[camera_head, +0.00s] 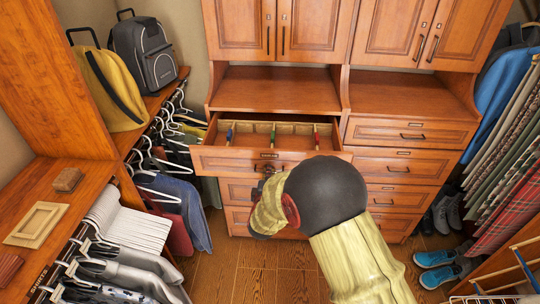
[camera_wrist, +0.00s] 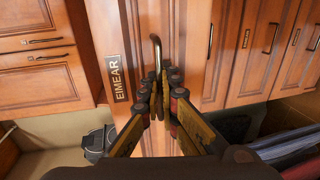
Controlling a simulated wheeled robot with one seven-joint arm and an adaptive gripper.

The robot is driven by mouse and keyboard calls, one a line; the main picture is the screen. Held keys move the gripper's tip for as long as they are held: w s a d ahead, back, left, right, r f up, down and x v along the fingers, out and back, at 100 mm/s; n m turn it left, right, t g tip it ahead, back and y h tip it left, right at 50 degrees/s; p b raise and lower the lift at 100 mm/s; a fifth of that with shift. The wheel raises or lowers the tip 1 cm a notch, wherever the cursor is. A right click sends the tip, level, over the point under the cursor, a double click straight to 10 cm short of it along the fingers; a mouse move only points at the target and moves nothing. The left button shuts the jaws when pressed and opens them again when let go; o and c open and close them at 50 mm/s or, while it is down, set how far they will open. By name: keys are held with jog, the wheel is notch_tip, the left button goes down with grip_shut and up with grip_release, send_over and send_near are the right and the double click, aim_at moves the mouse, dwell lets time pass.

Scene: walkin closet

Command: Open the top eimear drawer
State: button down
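The top Eimear drawer (camera_head: 225,160) is the top drawer of the left wooden unit. It is pulled well out, and its inside shows in the head view. In the wrist view its front (camera_wrist: 122,45) carries a label reading EIMEAR (camera_wrist: 115,78). A curved metal handle (camera_wrist: 155,42) stands out from that front. My gripper (camera_wrist: 158,82) has its fingertips together around the lower part of this handle. In the head view my gripper (camera_head: 268,180) is at the drawer front, and my arm hides part of the front.
Inside the drawer are dividers with small blue (camera_head: 229,135), green (camera_head: 273,133) and red (camera_head: 317,137) things. Closed drawers (camera_head: 410,133) fill the right unit. Hanging clothes (camera_head: 180,205) line the left side. Blue shoes (camera_head: 436,258) stand on the floor at right.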

jog(key=s+p, duration=0.3)
jog(key=s, duration=1.1)
jog(key=shift+s, duration=0.15)
jog(key=c, duration=2.4)
grip_release()
jog(key=s, duration=0.4)
jog(key=s+r, duration=0.1)
jog(key=s, duration=0.2)
jog(key=s+r, duration=0.1)
jog(key=s, duration=0.3)
jog(key=shift+s+r, duration=0.15)
jog(key=shift+s, duration=0.2)
